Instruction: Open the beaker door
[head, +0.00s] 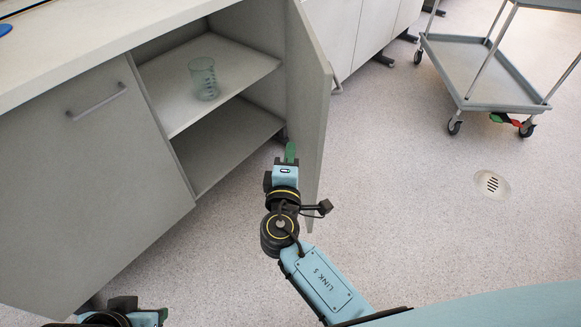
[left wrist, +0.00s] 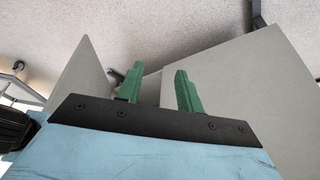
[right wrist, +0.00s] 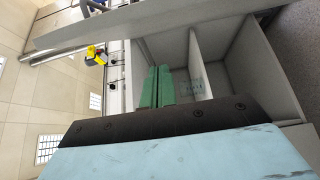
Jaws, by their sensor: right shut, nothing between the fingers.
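The beaker door (head: 308,110) stands swung wide open, out from the cabinet front, with its handle on the far side. A clear beaker (head: 203,80) stands upright on the upper shelf (head: 165,105) inside. My right gripper (head: 290,152) is shut and empty, low by the inner side of the open door; I cannot tell whether it touches the door. In the right wrist view its green fingers (right wrist: 157,87) are together in front of the shelves. My left gripper (head: 160,314) is mostly cut off at the bottom left; in the left wrist view its fingers (left wrist: 159,90) are apart with nothing between.
A closed grey door (head: 95,150) with a bar handle (head: 97,103) is left of the opening, under a white countertop (head: 90,40). A wheeled trolley (head: 480,103) stands at the back right. The floor right of the open door is clear, with a round drain (head: 492,185).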

